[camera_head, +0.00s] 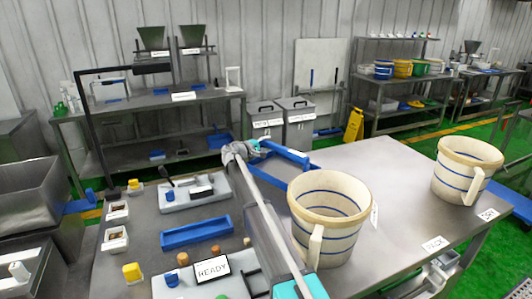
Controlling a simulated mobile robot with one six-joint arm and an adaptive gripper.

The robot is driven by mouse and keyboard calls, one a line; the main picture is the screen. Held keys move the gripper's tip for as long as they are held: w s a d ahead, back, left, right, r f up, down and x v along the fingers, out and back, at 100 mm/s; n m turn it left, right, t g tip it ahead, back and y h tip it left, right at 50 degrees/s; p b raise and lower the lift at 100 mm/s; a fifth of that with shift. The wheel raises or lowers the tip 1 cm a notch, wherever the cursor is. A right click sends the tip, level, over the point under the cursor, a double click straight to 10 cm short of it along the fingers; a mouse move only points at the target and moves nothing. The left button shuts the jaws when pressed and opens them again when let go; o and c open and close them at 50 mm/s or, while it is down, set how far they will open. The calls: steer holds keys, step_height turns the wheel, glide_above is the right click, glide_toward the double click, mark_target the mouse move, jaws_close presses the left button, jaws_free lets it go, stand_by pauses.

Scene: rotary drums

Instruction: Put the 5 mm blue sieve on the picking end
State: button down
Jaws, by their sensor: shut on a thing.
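A blue open frame (287,153), which I take for the sieve, is at my gripper (254,150) near the far edge of the steel table. My gripper is shut on it. Part of the frame is hidden by my arm and the near cream bucket, and its mesh and size marking cannot be made out. A label that seems to read PICK (437,243) stands on the table's right front edge, which I take for the picking end. I cannot tell whether the frame touches the table.
Two cream buckets with blue bands, a near one (328,220) and a far one (467,170), stand on the steel table (395,205). A blue tray (195,232), a READY sign (212,268) and small trays lie at left. Bare tabletop shows between the buckets.

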steer(key=shift+f+b, duration=1.9)
steer(key=shift+c, duration=1.9)
jaws_free()
steer(key=shift+v, duration=3.75)
